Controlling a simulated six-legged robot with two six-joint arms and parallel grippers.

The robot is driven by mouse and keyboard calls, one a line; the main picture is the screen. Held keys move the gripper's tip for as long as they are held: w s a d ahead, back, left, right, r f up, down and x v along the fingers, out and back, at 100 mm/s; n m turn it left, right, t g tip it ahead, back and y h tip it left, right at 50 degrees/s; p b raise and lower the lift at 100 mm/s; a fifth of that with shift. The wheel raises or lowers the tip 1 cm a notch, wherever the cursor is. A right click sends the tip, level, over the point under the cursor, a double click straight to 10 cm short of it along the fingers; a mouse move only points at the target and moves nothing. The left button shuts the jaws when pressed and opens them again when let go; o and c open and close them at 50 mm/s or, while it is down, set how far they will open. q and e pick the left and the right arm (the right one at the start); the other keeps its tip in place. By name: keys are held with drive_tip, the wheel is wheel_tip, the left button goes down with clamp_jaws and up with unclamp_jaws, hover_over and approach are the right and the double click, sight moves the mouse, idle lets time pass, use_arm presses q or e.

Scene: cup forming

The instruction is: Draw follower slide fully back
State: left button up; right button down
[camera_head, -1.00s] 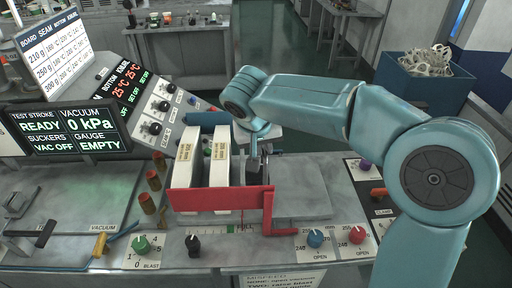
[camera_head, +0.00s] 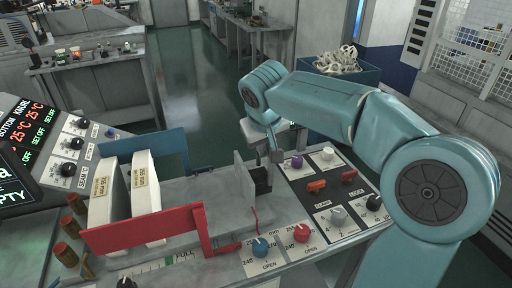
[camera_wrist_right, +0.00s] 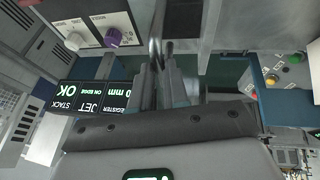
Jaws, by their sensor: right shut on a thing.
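The follower slide (camera_head: 243,179) shows as an upright grey plate with a dark block behind it, at the right part of the magazine bed. My right gripper (camera_head: 268,158) comes down at the slide's right side, partly hidden by my arm and the plate. In the right wrist view my gripper (camera_wrist_right: 161,85) is shut, its fingers together on a thin upright part that looks like the slide's handle. Two white blocks of blanks (camera_head: 145,195) stand on the left of the bed, with a wide gap between them and the slide. My left gripper is not in view.
A red guard (camera_head: 140,231) runs along the bed's front and a blue plate (camera_head: 160,148) stands behind. Bare bed (camera_head: 195,193) lies between blanks and slide.

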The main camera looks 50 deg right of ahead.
drive_tip(key=shift+d+r, duration=0.15)
drive_tip(key=shift+d, duration=0.05)
drive_tip(key=c, duration=1.4)
unclamp_jaws()
drive_tip(key=shift+o, duration=1.4)
drive_tip(key=shift+d, duration=0.15)
drive_tip(key=shift+d+f, duration=0.1)
drive_tip(key=shift+f, duration=0.1)
drive_tip(key=shift+a+r, duration=0.1)
drive_tip(key=shift+a, duration=0.15)
drive_tip(key=shift+a+r, duration=0.15)
drive_tip(key=shift+r, duration=0.1)
drive_tip(key=p+v, duration=0.1)
drive_tip(key=v, duration=1.4)
drive_tip(key=shift+s+r+p, duration=0.2)
drive_tip(key=shift+r+p, duration=0.1)
drive_tip(key=shift+p, duration=0.05)
